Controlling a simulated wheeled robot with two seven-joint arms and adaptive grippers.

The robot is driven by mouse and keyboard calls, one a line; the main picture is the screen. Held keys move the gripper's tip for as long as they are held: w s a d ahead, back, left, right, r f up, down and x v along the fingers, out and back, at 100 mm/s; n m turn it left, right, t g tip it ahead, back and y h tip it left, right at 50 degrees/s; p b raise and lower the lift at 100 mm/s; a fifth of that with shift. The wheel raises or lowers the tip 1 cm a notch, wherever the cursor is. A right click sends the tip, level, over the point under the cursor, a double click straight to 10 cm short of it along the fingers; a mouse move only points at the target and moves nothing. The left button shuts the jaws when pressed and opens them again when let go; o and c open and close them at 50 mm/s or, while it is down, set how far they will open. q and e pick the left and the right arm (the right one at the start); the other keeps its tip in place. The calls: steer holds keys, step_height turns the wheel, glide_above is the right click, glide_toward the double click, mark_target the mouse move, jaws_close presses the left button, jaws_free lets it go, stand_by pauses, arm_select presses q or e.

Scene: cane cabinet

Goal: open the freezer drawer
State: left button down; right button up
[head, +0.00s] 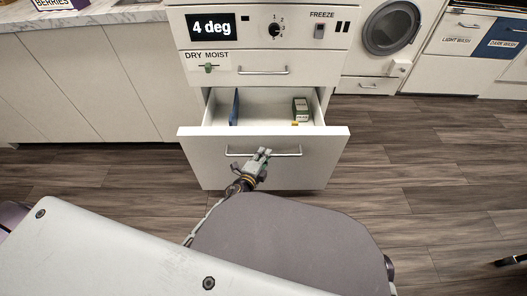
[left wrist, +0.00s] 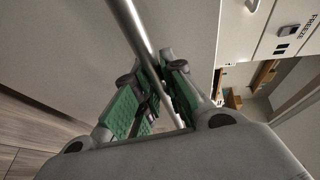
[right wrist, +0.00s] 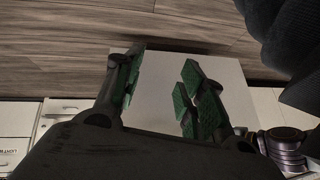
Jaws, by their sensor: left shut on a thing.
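The freezer drawer (head: 310,165) is a white front with a horizontal metal bar handle (head: 285,154). My right gripper (right wrist: 158,98) shows only in the right wrist view. Its fingers are apart with nothing between them.
Above the drawer are a "4 deg" display (head: 210,28), a "FREEZE" switch (head: 320,30) and a shallower closed drawer (head: 264,70). White cabinets (head: 90,80) stand left, a round-doored machine (head: 391,28) right.

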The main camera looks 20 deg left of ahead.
arm_select(q)
steer(key=shift+s+d+f+b, duration=0.15)
steer(key=shift+s+d, duration=0.15)
steer(key=shift+s, duration=0.55)
steer(key=shift+s+d+r+b, duration=0.15)
steer(key=shift+s+d, duration=0.1)
steer(key=shift+s, duration=0.6)
arm_select(e)
steer(key=shift+s+a+f, duration=0.1)
steer(key=shift+s+f, duration=0.05)
steer(key=shift+f, duration=0.4)
steer(key=shift+s+f, duration=0.1)
steer(key=shift+f, duration=0.45)
arm_select(q)
steer(key=shift+f, duration=0.1)
steer(key=c, duration=1.5)
jaws_free()
steer(key=shift+w, duration=0.1)
arm_select(e)
steer(key=shift+r, duration=0.1)
steer(key=shift+w+r, duration=0.1)
arm_select(q)
steer(key=shift+r, duration=0.2)
